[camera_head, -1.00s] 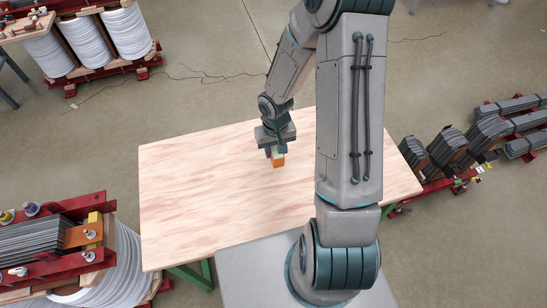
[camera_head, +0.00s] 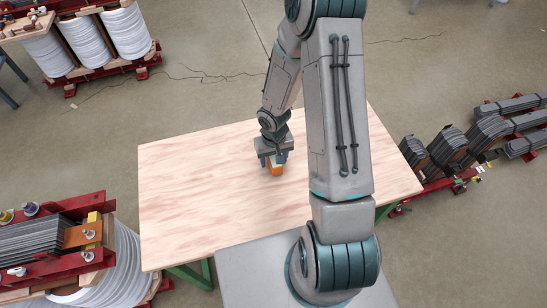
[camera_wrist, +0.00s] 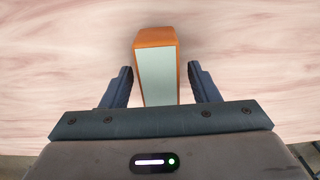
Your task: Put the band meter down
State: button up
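The band meter is an orange block with a pale grey face. It stands on the wooden table (camera_head: 190,200) near its middle in the head view (camera_head: 276,170). In the wrist view the band meter (camera_wrist: 157,75) sits between the two dark fingers of my gripper (camera_wrist: 160,84), with a narrow gap on each side. My gripper (camera_head: 273,161) is open around its upper part in the head view. The fingers hide some of the meter there, and its base is hard to make out.
The rest of the tabletop is bare. A red-framed coil unit (camera_head: 70,245) stands at the lower left and another (camera_head: 90,40) at the upper left. Stacked dark core plates (camera_head: 450,148) lie right of the table. A cable (camera_head: 200,76) runs over the floor.

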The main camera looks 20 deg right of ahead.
jog(key=s+d+r+t+h, duration=0.1)
jog(key=s+r, duration=0.2)
jog(key=r, duration=1)
jog(key=s+r+t+h, duration=0.1)
jog(key=s+r, duration=0.2)
jog(key=r, duration=1.1)
jog(key=s+a+r+t+y, duration=0.1)
jog(key=s+r+y, duration=0.1)
jog(key=s+r, duration=0.5)
jog(key=shift+s+p, duration=0.45)
jog(key=shift+s, duration=0.3)
